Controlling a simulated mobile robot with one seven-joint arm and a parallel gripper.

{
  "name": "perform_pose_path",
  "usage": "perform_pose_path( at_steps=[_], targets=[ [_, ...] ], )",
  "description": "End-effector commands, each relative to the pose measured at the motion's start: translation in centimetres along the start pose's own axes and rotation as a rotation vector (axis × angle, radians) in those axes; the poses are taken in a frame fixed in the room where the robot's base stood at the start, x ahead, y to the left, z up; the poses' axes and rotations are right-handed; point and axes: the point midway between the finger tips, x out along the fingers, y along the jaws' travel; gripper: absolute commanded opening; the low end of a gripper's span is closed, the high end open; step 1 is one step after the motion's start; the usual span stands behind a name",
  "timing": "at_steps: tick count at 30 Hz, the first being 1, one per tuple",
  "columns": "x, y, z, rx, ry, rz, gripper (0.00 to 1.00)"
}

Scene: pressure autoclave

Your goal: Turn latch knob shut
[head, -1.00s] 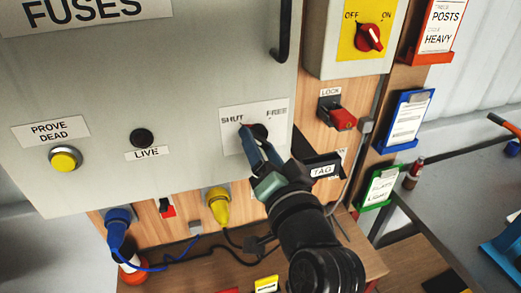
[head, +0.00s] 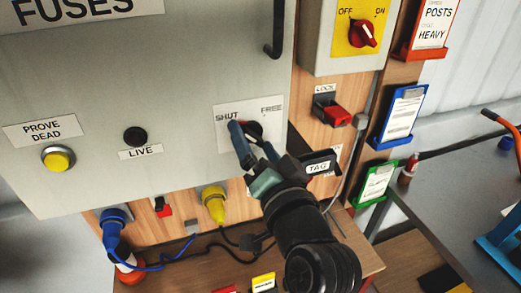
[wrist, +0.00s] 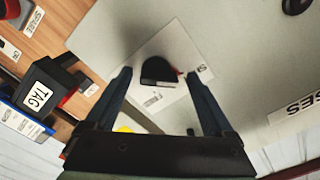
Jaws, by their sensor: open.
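The latch knob (head: 255,130) is black and sits on a white plate marked SHUT at left and FREE at right (head: 222,140), on the grey cabinet door. My gripper (head: 252,139) is open at the plate, its blue fingers spread and partly covering the knob. In the wrist view the knob (wrist: 158,72) shows between the two separated fingers (wrist: 158,80), with visible gaps and no clear contact. A small red mark shows at the knob's edge, on the side toward the label starting with S.
A black handle (head: 278,28) is above the plate. A TAG holder (head: 319,165) is close right of my gripper. A red lock piece (head: 335,113) and a red rotary switch (head: 362,33) are further right. Blue (head: 112,226) and yellow (head: 214,203) plugs hang below.

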Motion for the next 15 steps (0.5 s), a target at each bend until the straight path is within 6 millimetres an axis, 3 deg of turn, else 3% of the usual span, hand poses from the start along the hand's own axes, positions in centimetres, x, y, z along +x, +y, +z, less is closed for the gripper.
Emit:
perform_pose_path(
  at_steps=[5, 15],
  targets=[
    [-1.9, 0.3, 0.1, 0.000, 0.002, 0.002, 0.88],
    [-9.3, 0.3, 0.1, 0.000, 0.005, 0.002, 0.88]
  ],
)
